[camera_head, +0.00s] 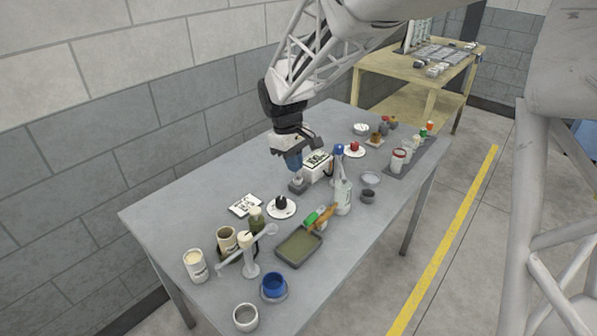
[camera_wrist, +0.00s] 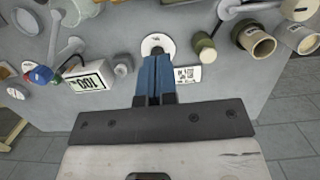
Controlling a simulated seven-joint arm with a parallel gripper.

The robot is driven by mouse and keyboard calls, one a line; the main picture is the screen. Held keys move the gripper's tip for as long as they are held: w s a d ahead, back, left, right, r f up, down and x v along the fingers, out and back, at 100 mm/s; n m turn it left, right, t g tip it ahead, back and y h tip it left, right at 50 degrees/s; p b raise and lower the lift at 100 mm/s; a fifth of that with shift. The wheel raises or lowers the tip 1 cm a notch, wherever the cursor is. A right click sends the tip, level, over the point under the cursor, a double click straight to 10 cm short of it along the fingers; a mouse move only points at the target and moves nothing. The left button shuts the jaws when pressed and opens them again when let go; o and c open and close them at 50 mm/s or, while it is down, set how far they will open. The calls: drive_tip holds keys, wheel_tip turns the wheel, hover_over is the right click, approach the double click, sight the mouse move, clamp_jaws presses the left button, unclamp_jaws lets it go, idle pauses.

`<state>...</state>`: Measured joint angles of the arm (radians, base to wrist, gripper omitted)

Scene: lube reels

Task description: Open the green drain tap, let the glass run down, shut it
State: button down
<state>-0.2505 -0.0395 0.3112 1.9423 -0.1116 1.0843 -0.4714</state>
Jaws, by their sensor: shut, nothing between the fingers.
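My gripper (camera_head: 294,163) points down over the middle of the table, left of the box marked 100 (camera_head: 318,160). In the wrist view its blue fingers (camera_wrist: 153,78) are closed together with nothing between them. A small green part (camera_head: 311,219) lies beside an orange-brown piece, by the back edge of the olive-filled tray (camera_head: 299,263); I cannot tell whether it is the drain tap. My gripper is apart from it. No glass with a readable level is clear to me. A white disc with a black knob (camera_head: 281,206) also shows beyond the fingertips in the wrist view (camera_wrist: 157,45).
Cream tins (camera_head: 195,266), a white stand with an arm (camera_head: 249,256) and a blue cup (camera_head: 273,286) crowd the front. A grey mat (camera_head: 406,168) with jars lies right. The back-left tabletop is clear.

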drive_tip(key=shift+w+a+f, duration=0.45)
drive_tip(key=shift+w, duration=0.05)
approach(315, 214)
drive_tip(key=w+a+f, duration=0.2)
drive_tip(key=a+f, duration=0.1)
drive_tip(key=f, duration=0.2)
drive_tip(key=shift+s+d+f, duration=0.5)
drive_tip(key=shift+f, duration=0.2)
drive_tip(key=shift+s+d+f, duration=0.55)
drive_tip(key=shift+f, duration=0.1)
